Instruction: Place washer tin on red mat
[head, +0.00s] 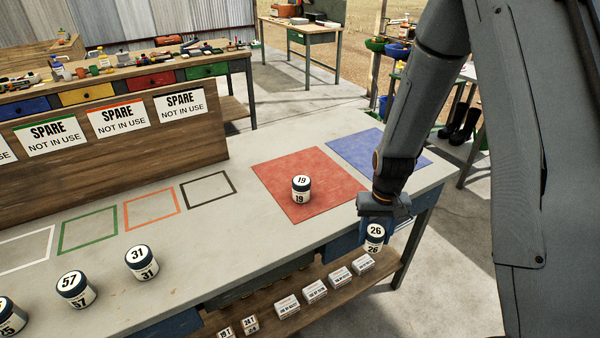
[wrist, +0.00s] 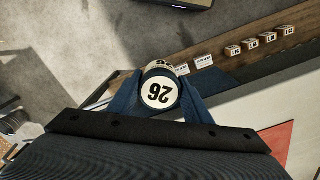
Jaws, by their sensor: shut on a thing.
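A small white tin with a dark lid marked 26 (head: 374,233) is held in my gripper (head: 376,212), just off the bench's front edge. In the wrist view the lid of tin 26 (wrist: 159,92) sits between both blue fingers, with floor and low shelf beyond. The red mat (head: 330,178) lies on the bench, left of my gripper; its corner shows at the lower right of the wrist view (wrist: 282,138). A similar tin marked 19 (head: 301,190) stands upright on the red mat. I cannot tell from the labels which tin holds washers.
A blue mat (head: 362,147) lies beside the red one, partly behind my arm. Tins 31 (head: 142,262) and 57 (head: 76,289) stand at the left, near empty outlined squares (head: 152,208). Small labelled boxes (head: 314,291) line the lower shelf. The red mat has bare room around tin 19.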

